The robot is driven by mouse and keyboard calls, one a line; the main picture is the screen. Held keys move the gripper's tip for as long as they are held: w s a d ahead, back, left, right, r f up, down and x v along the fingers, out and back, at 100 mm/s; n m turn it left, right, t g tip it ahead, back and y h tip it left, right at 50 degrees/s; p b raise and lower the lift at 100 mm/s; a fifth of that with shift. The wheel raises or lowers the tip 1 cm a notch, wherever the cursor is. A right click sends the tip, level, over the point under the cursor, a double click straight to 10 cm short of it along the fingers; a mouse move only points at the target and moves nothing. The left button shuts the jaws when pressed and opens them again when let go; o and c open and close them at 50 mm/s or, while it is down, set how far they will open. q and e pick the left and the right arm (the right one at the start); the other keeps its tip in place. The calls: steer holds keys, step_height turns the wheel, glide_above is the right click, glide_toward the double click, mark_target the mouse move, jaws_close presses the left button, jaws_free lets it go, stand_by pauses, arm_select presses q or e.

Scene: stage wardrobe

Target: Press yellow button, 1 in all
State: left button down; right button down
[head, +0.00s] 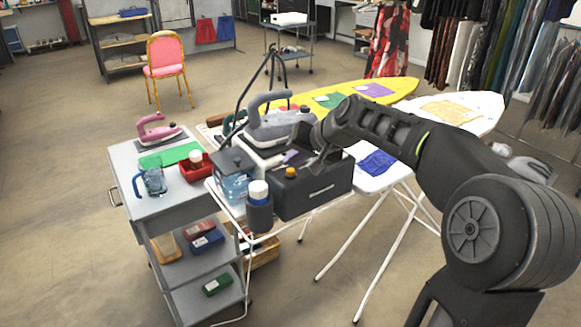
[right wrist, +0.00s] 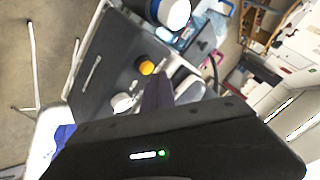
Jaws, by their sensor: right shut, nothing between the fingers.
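My right gripper (head: 306,145) is shut and empty. In the right wrist view, the closed fingers (right wrist: 157,92) show just below the button, with a gap in the picture. I cannot tell the exact height between them. My left gripper is not in view.
A grey iron (head: 275,127) stands behind the box, and a water tank (head: 235,182) and white-capped bottle (head: 258,192) stand left of it. A pink iron (head: 158,130) and red tray (head: 195,169) sit further left. Ironing boards (head: 450,112) extend behind my right arm.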

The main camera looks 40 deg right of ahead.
mark_target(293, 175)
steer(key=shift+r, duration=0.25)
step_height(293, 175, up, 5)
steer(key=p, duration=0.4)
stand_by(0.3)
stand_by(0.8)
